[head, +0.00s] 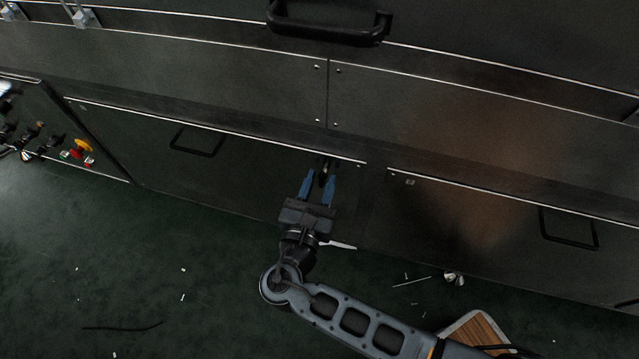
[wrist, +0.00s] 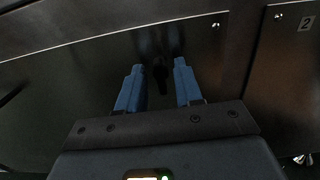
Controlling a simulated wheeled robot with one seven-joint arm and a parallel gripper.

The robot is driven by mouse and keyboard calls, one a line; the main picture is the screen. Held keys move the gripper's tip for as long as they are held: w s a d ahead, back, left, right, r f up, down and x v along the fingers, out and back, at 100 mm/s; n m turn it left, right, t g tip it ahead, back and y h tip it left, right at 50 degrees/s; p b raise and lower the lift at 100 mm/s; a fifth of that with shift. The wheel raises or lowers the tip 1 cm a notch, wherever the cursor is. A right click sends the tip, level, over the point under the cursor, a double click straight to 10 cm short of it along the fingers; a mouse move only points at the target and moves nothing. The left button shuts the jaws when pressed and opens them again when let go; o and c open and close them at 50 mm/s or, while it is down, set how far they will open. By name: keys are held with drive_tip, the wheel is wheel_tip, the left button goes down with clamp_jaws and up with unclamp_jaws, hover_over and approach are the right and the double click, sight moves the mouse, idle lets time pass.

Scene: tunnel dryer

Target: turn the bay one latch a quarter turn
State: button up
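The bay one latch is a small dark knob (head: 324,174) near the upper right corner of the left lower panel (head: 235,175). In the wrist view the dark latch (wrist: 160,74) stands upright between my fingers. My gripper (head: 318,182) has two blue fingers, spread apart on either side of the latch. In the wrist view my gripper (wrist: 157,78) is open, with a gap visible between each finger and the latch. The latch's exact shape is hard to tell against the dark panel.
The left panel has a black handle (head: 197,140). The right panel, marked 2 (wrist: 305,24), has another handle (head: 569,228). A larger handle (head: 328,22) juts out above. Controls with a yellow knob (head: 83,145) are at left. Small scraps lie on the green floor (head: 140,270).

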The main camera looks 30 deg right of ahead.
clamp_jaws()
idle(0.3)
drive_tip(key=shift+m, duration=0.3)
drive_tip(key=m, duration=0.3)
drive_tip(key=shift+d+m, duration=0.1)
drive_tip(key=shift+m, duration=0.2)
drive_tip(key=m+b, duration=0.1)
drive_tip(key=m, duration=0.3)
drive_tip(key=shift+s+f, duration=0.1)
drive_tip(key=shift+f, duration=0.05)
drive_tip(key=m+b, duration=0.2)
drive_tip(key=m, duration=0.3)
drive_tip(key=shift+f+m+b, duration=0.15)
drive_tip(key=shift+m+b, duration=0.15)
drive_tip(key=shift+m, duration=0.1)
drive_tip(key=shift+s+m+b, duration=0.1)
drive_tip(key=shift+m+b, duration=0.95)
drive_tip(key=shift+m, duration=0.85)
